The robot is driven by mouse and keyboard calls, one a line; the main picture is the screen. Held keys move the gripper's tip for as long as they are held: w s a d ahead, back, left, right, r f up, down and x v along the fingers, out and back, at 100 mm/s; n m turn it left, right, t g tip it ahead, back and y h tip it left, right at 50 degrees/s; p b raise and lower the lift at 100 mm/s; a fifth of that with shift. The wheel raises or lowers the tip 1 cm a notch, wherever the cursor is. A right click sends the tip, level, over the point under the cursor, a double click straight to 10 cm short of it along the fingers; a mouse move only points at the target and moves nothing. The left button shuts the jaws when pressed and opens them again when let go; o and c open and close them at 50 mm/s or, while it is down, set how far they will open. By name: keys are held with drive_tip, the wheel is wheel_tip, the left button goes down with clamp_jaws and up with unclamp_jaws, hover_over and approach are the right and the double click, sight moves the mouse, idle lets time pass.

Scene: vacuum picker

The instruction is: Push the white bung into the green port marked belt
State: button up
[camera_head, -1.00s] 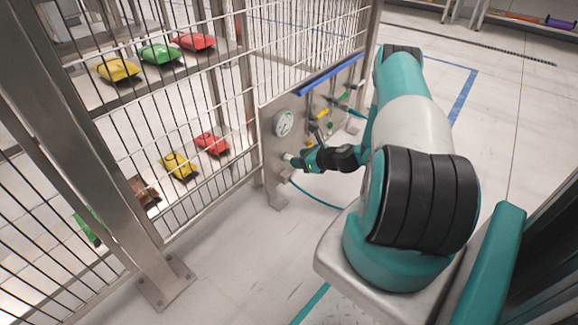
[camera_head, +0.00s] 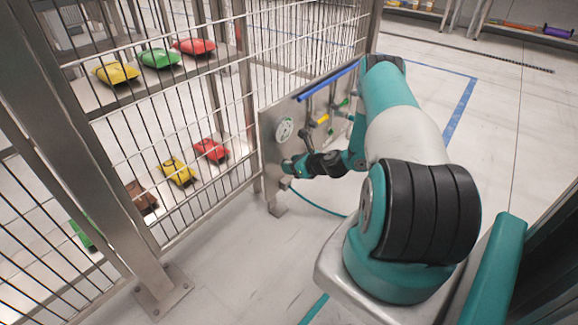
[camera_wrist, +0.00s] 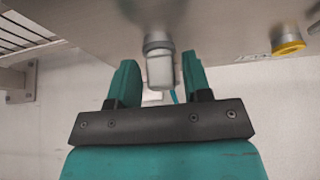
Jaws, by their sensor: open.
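In the wrist view the white bung (camera_wrist: 160,70) sits in a grey collar on the metal panel (camera_wrist: 225,25). My gripper (camera_wrist: 159,60) is open, with one finger on each side of the bung. A gap shows on the left; the right finger is very close, and I cannot tell whether it touches. In the head view my gripper (camera_head: 287,166) is at the panel's lower left, below the round gauge, and hides the bung. Small green parts (camera_head: 330,131) show further right on the panel. Their markings are too small to read, so I cannot tell which is the belt port.
A yellow ring fitting (camera_wrist: 289,46) is to the right of the bung in the wrist view. A round gauge (camera_head: 284,129) and a blue bar (camera_head: 328,80) are on the panel. A wire fence (camera_head: 190,110) stands at left, with coloured packets behind it. A teal hose (camera_head: 318,202) hangs low.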

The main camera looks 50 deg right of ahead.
drive_tip(key=shift+c, duration=0.4)
clamp_jaws()
drive_tip(key=shift+s+d+p, duration=0.2)
drive_tip(key=shift+s+p, duration=0.65)
drive_tip(key=shift+s, duration=1.6)
